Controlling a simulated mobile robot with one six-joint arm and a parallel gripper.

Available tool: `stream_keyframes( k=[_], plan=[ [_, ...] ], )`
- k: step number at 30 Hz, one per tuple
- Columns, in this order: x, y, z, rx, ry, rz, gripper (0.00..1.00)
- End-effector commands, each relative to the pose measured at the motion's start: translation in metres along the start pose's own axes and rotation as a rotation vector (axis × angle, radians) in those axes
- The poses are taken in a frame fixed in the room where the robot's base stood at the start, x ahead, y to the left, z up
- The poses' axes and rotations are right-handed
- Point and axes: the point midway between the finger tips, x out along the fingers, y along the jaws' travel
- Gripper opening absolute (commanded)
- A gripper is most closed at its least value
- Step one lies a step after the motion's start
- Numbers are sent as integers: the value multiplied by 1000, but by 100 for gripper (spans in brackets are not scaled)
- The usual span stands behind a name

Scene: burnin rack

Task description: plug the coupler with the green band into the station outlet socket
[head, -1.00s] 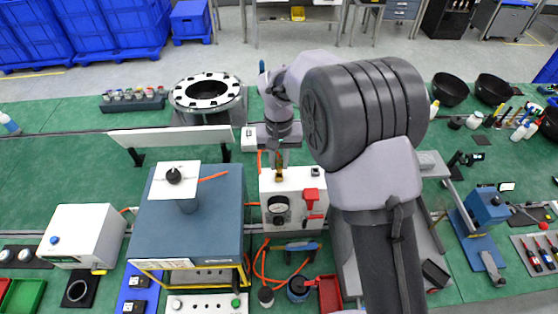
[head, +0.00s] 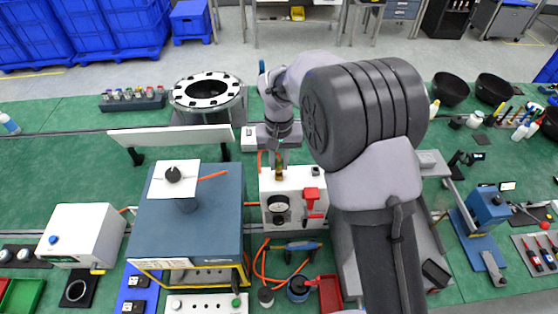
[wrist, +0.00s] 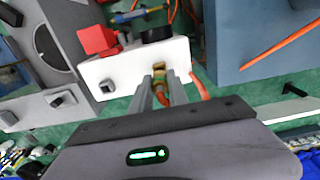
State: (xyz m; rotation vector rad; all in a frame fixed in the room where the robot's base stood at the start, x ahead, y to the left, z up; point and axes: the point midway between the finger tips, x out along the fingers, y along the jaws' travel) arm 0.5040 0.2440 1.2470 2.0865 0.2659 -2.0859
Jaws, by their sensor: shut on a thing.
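My gripper (head: 279,158) is at the back edge of the white station box (head: 293,188), which has a gauge and a red valve. It is shut on a small brass-coloured coupler (head: 279,173). In the wrist view, the fingers (wrist: 161,97) reach to the box's white face (wrist: 118,72), with the brass coupler (wrist: 163,88) between and beyond them. An orange hose (wrist: 200,86) runs beside the coupler. The coupler's band is too small to make out clearly. The outlet socket is hidden, and I cannot tell whether the coupler is in it.
A large blue box (head: 190,232) with a white plate and black knob stands left of the station. An orange hose (head: 262,262) and a red bin (head: 330,293) lie in front. A white panel on black feet (head: 172,136) stands behind left.

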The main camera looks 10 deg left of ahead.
Motion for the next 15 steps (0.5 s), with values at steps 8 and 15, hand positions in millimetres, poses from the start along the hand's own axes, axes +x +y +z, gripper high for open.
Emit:
stream_keyframes(
  k=[8, 15],
  plan=[
    [8, 0, 0, 0, 0, 0, 0],
    [14, 0, 0, 0, 0, 0, 0]
  ],
)
